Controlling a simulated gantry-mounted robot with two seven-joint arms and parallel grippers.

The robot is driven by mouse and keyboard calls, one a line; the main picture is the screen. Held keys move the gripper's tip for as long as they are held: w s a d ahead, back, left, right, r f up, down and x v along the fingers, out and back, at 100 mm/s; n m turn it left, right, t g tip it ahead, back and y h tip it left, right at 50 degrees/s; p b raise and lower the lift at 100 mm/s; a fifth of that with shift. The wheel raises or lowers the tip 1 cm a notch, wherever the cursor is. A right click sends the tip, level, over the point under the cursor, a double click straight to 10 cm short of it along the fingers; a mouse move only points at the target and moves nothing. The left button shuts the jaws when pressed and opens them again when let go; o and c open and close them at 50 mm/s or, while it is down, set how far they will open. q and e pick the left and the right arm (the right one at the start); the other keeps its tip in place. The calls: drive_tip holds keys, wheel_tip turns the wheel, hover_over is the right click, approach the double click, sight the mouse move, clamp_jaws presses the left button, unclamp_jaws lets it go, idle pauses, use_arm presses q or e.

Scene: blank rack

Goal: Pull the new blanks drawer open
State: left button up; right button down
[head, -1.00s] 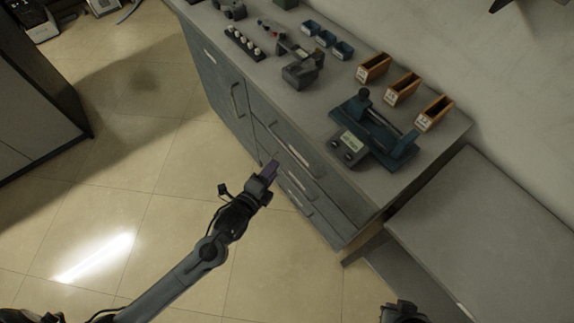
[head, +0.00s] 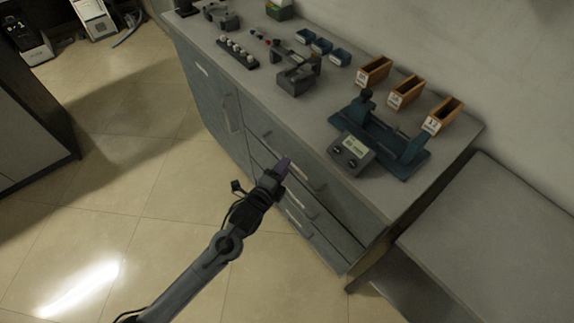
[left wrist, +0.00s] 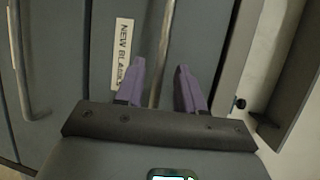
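The new blanks drawer (head: 336,208) is at the top of the grey cabinet's drawer stack and looks shut. In the left wrist view a white label (left wrist: 122,52) reading "NEW BLA…" is on its front, its end hidden by my finger. A slim bar handle (left wrist: 162,50) runs beside the label. My left gripper (head: 287,162), with purple fingers, is at the drawer front. In the left wrist view the gripper (left wrist: 168,80) is open, with the handle between its fingers; I cannot see contact. My right gripper is out of view.
Lower drawers (head: 300,222) and a cabinet door with a long handle (head: 228,108) share the front. The countertop holds a blue device (head: 380,140), wooden bins (head: 405,92) and small blue trays. A lower grey table (head: 490,225) stands at right. Floor before the cabinet is clear.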

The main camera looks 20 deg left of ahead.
use_arm(q)
drive_tip(key=shift+b+x, duration=0.35)
drive_tip(key=shift+x, duration=1.25)
drive_tip(key=shift+c, duration=0.2)
clamp_jaws()
